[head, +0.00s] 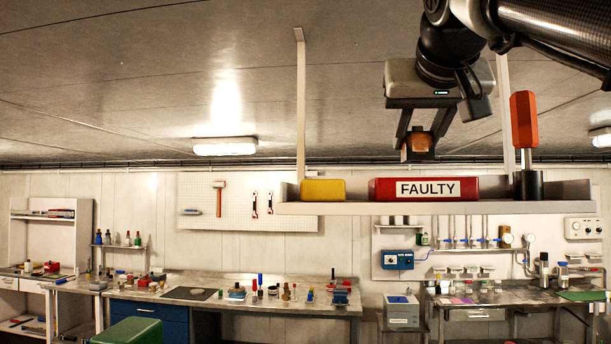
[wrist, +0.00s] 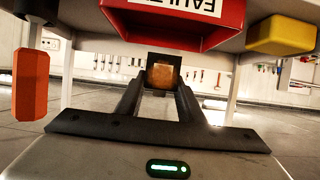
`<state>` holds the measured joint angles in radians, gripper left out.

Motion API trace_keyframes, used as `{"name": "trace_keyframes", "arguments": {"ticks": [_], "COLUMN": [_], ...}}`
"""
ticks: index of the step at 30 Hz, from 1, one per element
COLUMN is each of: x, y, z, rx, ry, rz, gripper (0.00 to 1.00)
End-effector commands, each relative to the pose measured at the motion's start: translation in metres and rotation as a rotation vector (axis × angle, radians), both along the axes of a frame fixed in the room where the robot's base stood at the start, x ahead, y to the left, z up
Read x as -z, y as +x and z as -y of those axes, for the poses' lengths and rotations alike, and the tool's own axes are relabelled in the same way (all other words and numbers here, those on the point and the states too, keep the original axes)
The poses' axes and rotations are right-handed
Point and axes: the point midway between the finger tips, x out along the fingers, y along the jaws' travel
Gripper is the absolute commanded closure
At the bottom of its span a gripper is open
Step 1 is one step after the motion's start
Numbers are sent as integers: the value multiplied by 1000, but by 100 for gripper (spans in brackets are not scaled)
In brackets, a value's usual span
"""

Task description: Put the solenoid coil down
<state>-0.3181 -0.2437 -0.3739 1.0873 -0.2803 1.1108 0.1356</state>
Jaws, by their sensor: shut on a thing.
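The solenoid coil (head: 418,142) is a small block with a copper-brown face and dark edges. My gripper (head: 419,148) is shut on it and holds it in the air above the red bin labelled FAULTY (head: 425,188). In the wrist view the coil (wrist: 162,75) sits between the fingertips of my gripper (wrist: 160,85), and the red bin (wrist: 175,20) shows upside down beyond it. The inside of the bin is hidden in the head view.
The bin stands on a hanging shelf (head: 385,208) between a yellow bin (head: 323,190) at left and an orange-handled tool (head: 524,120) upright in a black holder (head: 528,184) at right. Shelf hangers (head: 301,110) rise to the ceiling. Cluttered workbenches (head: 235,300) stand behind.

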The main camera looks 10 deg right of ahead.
Motion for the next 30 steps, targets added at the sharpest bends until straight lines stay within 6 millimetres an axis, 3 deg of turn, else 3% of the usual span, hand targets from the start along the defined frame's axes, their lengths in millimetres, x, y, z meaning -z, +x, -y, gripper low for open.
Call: {"name": "trace_keyframes", "arguments": {"ticks": [15, 28, 29, 30], "x": [54, 61, 60, 59], "y": [0, 0, 0, 1], "z": [0, 0, 0, -1], "rx": [-1, 0, 0, -1], "ry": [-1, -1, -1, -2], "rz": [1, 2, 1, 0], "gripper": [98, 98, 61, 54]}}
